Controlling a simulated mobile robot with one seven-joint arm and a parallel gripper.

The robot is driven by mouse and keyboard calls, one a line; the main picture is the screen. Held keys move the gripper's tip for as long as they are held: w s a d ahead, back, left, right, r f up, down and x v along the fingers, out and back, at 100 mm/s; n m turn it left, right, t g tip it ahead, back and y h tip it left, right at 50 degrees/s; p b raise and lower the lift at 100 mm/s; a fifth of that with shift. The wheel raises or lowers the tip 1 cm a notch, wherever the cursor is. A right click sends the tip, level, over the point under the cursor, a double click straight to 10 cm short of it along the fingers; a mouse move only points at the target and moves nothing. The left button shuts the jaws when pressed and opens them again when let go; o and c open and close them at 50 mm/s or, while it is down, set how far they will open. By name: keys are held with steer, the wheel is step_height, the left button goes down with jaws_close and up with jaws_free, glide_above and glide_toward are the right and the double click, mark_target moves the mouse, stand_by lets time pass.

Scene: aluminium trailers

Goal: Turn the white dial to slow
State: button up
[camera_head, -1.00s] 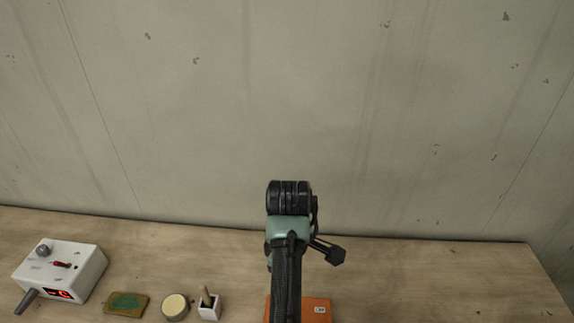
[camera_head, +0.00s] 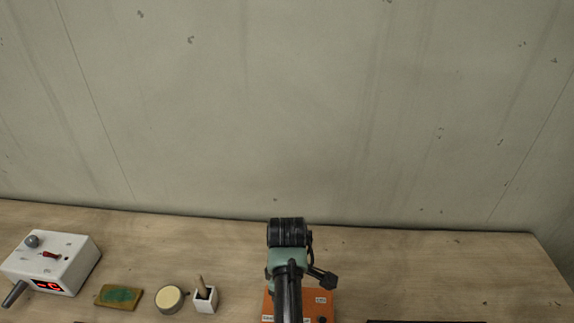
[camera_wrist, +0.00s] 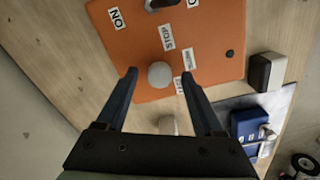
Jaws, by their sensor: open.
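The white dial (camera_wrist: 160,74) is a round knob on an orange box (camera_wrist: 128,48) with white paper labels. One label sits beside the dial and partly behind a finger. In the wrist view my gripper (camera_wrist: 159,76) is open, with one dark finger on each side of the dial. I cannot tell whether the fingers touch it or are above it. In the head view the orange box (camera_head: 322,299) shows at the bottom, partly covered by my arm; the dial is hidden there.
On the wooden bench (camera_head: 420,270), a white control box (camera_head: 78,262), a green sponge-like block (camera_head: 119,297), a round tin (camera_head: 169,299) and a small white holder (camera_head: 205,299) stand left. A blue box (camera_wrist: 250,125) and dark block (camera_wrist: 266,71) lie near the orange box. A wall stands behind.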

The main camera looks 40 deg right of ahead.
steer(key=shift+f, duration=0.1)
jaws_close()
stand_by(0.3)
steer(key=shift+m, duration=0.3)
steer(key=shift+m+p, duration=0.6)
steer(key=shift+m, duration=0.3)
steer(key=m+p, duration=0.1)
steer(key=m, duration=0.2)
steer(key=shift+m, duration=0.3)
steer(key=m+p, duration=0.1)
steer(key=m, duration=0.4)
steer(key=shift+m, duration=0.3)
